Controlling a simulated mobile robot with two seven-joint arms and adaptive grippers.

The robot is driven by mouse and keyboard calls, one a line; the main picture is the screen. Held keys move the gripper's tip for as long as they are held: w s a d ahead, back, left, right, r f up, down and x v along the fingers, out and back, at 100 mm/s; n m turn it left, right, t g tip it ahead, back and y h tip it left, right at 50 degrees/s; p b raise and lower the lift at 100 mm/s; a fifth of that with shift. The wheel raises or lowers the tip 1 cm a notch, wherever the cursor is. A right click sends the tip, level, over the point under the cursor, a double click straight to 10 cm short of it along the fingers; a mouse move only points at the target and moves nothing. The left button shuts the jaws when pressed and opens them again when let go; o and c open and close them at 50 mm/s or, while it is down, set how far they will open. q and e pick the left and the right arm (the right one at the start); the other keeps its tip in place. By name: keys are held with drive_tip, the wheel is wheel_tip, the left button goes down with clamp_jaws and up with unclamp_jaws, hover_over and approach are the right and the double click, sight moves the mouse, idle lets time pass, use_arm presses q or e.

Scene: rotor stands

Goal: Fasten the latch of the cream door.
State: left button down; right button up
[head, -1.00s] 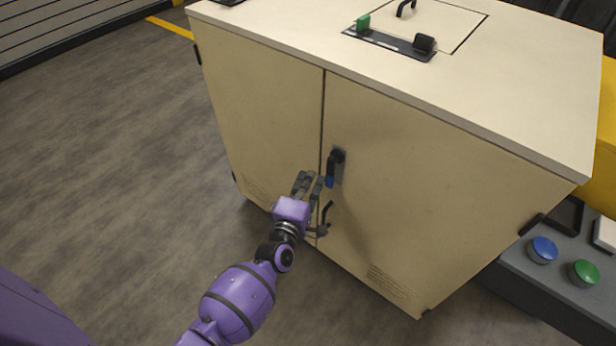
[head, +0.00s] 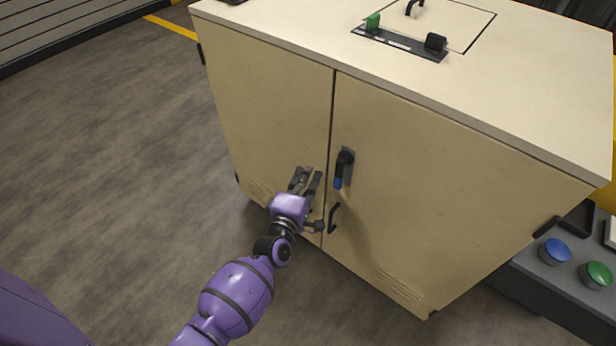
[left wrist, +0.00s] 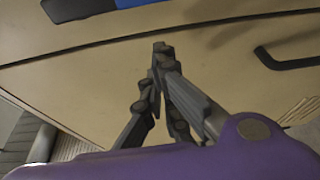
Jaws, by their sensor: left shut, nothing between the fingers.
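The cream door (head: 420,190) is the right front panel of a cream cabinet and looks closed, its edge along the seam with the left panel (head: 270,120). Its latch (head: 343,169) is a dark lever with a blue tip on a dark plate; the lever hangs down, leaning slightly. A black pull handle (head: 333,219) sits below it. My left gripper (head: 307,178) is shut and empty, in front of the left panel, left of the latch and apart from it. The left wrist view shows its fingers (left wrist: 160,55) together, with part of the blue tip (left wrist: 128,3) at the top edge. My right gripper is out of view.
The cabinet top (head: 540,90) carries a hatch and a dark strip with a green block (head: 373,20) and a black knob. A grey console with a blue button (head: 555,251) and a green button (head: 596,274) stands at right. Floor is clear at left.

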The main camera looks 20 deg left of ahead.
use_arm(q)
drive_tip(key=s, duration=1)
drive_tip(key=shift+a, duration=0.2)
